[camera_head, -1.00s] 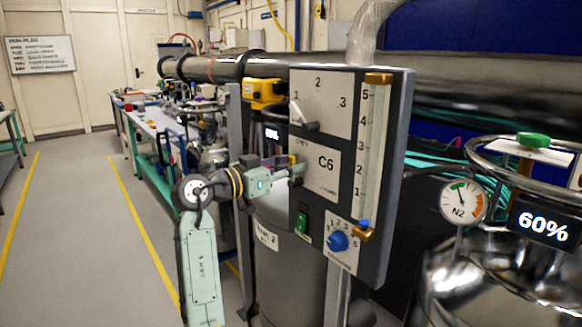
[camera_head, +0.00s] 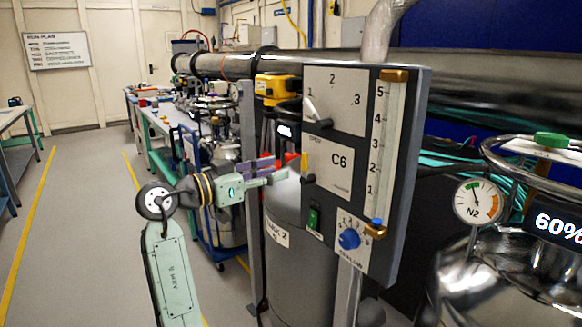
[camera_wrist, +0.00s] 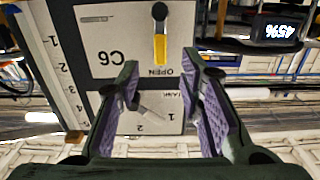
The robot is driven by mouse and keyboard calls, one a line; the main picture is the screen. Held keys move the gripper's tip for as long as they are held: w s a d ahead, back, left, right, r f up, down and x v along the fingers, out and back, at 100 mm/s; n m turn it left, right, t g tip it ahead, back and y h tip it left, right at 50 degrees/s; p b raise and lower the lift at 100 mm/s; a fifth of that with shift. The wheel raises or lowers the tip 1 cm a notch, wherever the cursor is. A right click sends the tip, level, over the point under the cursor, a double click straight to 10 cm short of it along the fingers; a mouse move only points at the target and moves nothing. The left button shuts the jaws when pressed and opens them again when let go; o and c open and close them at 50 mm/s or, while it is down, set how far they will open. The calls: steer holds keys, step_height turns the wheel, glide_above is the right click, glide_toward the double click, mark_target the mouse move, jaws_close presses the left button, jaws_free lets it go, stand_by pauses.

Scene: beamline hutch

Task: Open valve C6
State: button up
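The C6 valve panel (camera_head: 330,172) stands upright at the middle of the head view, its label plainly readable. Its yellow lever (camera_head: 305,161) is at the panel's left edge, below the OPEN label. In the wrist view, which is upside down, the lever (camera_wrist: 160,48) runs from a black pivot (camera_wrist: 160,12) straight toward the word OPEN. My gripper (camera_head: 281,169) is just left of the panel, apart from the lever. The wrist view shows my gripper (camera_wrist: 161,78) open, with its purple-padded fingers spread and nothing between them.
Above C6 is a 1-2-3 selector (camera_head: 318,112); a flow tube (camera_head: 386,140) runs down the panel's right. Below are a green switch (camera_head: 314,217) and blue knob (camera_head: 349,238). A grey tank (camera_head: 299,260) stands behind. The aisle (camera_head: 85,220) at left is clear.

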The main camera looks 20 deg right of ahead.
steer(key=shift+v, duration=1.5)
